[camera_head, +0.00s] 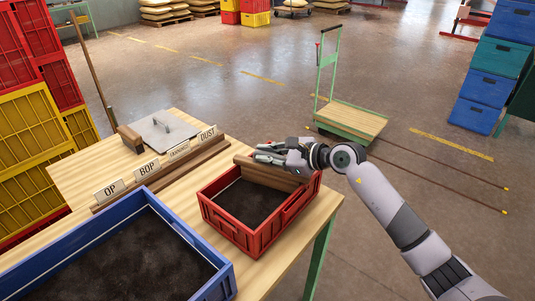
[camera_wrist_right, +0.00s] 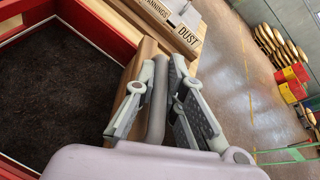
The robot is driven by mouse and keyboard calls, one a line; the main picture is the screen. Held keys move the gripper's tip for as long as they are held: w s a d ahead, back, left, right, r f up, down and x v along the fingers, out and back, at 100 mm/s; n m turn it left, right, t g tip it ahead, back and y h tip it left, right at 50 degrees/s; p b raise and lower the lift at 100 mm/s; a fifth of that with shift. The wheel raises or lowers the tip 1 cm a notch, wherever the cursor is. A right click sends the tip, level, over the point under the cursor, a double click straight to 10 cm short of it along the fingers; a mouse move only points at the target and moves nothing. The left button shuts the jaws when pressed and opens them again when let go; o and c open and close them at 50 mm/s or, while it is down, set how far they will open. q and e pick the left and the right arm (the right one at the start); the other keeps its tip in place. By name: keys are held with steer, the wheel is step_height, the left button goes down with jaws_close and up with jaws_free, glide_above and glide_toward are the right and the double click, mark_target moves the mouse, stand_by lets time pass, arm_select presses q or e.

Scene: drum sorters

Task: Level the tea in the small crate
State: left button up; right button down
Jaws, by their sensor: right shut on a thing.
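The small red crate (camera_head: 232,232) stands on the wooden table and holds dark tea (camera_head: 247,203). The tea looks fairly flat where it shows; it also fills the left of the right wrist view (camera_wrist_right: 55,95). A brown wooden board (camera_head: 265,174) stands on edge across the far right part of the crate. My right gripper (camera_head: 268,152) is above the crate's far edge, shut on the board's upper part or handle; the exact grip is partly hidden. In the right wrist view the fingers (camera_wrist_right: 158,100) close around a grey bar beside the wood. My left gripper is not in view.
A larger blue crate (camera_head: 225,283) of dark tea stands at the front left. A wooden rack with label cards (camera_head: 148,167) runs beside the red crate. A metal plate with a handle (camera_head: 160,130) lies behind it. A green cart (camera_head: 352,119) stands on the floor.

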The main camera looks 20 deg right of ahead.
steer(key=s+a+p, duration=0.9)
steer(key=a, duration=0.4)
step_height(320, 180, up, 6)
steer(key=w+d+p, duration=0.1)
steer(key=p, duration=0.3)
stand_by(0.4)
